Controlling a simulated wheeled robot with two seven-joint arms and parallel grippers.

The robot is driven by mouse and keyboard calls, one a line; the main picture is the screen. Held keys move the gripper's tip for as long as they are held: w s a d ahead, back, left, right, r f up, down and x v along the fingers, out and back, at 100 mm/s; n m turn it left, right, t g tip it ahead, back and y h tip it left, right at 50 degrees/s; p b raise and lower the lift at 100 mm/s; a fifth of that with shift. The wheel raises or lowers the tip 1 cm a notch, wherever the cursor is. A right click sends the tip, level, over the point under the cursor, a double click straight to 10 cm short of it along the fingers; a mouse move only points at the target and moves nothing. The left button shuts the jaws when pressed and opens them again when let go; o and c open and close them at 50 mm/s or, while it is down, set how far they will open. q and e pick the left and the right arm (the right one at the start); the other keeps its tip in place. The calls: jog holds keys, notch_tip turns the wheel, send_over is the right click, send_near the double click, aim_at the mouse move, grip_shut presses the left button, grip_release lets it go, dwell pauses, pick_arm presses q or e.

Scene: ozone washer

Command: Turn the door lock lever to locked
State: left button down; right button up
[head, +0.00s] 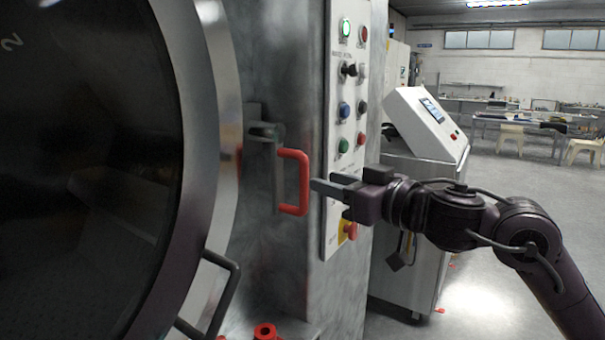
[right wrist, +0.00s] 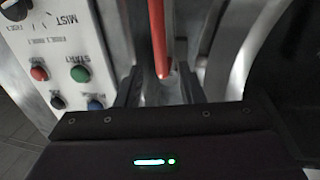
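The door lock lever has a red U-shaped handle (head: 304,182) on a grey metal bracket (head: 265,130), on the steel front beside the round door. The handle stands upright. My right gripper (head: 324,182) is just to the right of the handle, its fingers pointing at it. In the right wrist view the red bar (right wrist: 157,38) runs down from the top edge toward the gap between my fingers (right wrist: 160,90). The fingers are apart with nothing clearly held. I cannot tell whether a finger touches the handle. My left gripper is not in view.
The large round door (head: 222,110) fills the left, with a dark grey handle (head: 232,285) low on it. A white control panel (head: 338,100) with buttons and knobs stands right behind my gripper. A red part (head: 265,331) is below. A white console (head: 425,125) stands further right.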

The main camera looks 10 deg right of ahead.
aim_at(307, 176)
jog(key=p+x, duration=0.1)
jog(key=x, duration=0.6)
jog(key=shift+c, duration=0.4)
grip_shut()
